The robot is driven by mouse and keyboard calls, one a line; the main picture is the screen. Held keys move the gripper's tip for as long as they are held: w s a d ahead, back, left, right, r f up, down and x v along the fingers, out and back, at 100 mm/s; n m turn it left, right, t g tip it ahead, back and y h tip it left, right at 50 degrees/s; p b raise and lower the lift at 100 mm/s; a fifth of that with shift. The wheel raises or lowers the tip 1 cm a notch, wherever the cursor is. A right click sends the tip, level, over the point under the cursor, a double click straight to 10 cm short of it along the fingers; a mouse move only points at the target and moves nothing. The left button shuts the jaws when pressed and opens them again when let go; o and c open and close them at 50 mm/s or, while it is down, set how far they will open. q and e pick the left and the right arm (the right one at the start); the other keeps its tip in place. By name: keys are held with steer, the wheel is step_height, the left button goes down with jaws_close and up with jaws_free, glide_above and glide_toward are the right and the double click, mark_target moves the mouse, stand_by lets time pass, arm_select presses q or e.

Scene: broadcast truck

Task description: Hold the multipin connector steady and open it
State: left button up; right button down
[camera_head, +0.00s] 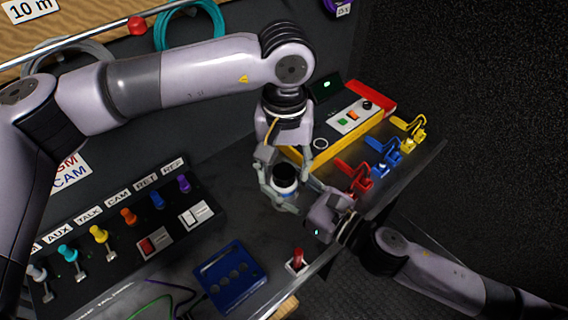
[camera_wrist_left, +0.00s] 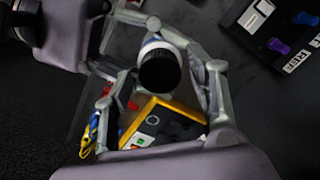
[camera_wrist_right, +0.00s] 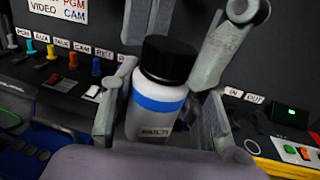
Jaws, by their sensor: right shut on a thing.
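The multipin connector (camera_head: 286,187) is a white cylinder with a blue band and a black cap (camera_head: 286,173). It stands out large in the right wrist view (camera_wrist_right: 158,100), with a partly readable label low on its side. My right gripper (camera_head: 281,198) is shut on the white body, one finger on each side, and holds it above the bench. My left gripper (camera_head: 286,164) points down from above. Its open fingers stand to either side of the black cap, with gaps visible in the left wrist view (camera_wrist_left: 160,100). The cap is on the connector.
A yellow-edged device (camera_head: 345,120) with a screen and buttons lies behind. Red, blue and yellow clamps (camera_head: 385,158) line the bench's right side. A blue tray (camera_head: 230,278) and a red switch (camera_head: 297,259) are at the front. A labelled switch panel (camera_head: 125,235) is at left.

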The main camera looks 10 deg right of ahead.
arm_select(q)
steer(key=shift+o, duration=0.2)
step_height(320, 180, up, 8)
steer(key=shift+f, duration=0.15)
steer(key=shift+c, duration=0.2)
steer(key=shift+f, duration=3.9)
steer(key=shift+c, duration=0.6)
steer(key=c, duration=1.1)
steer(key=o, duration=1.3)
steer(key=shift+c, duration=0.2)
steer(key=shift+r, duration=0.1)
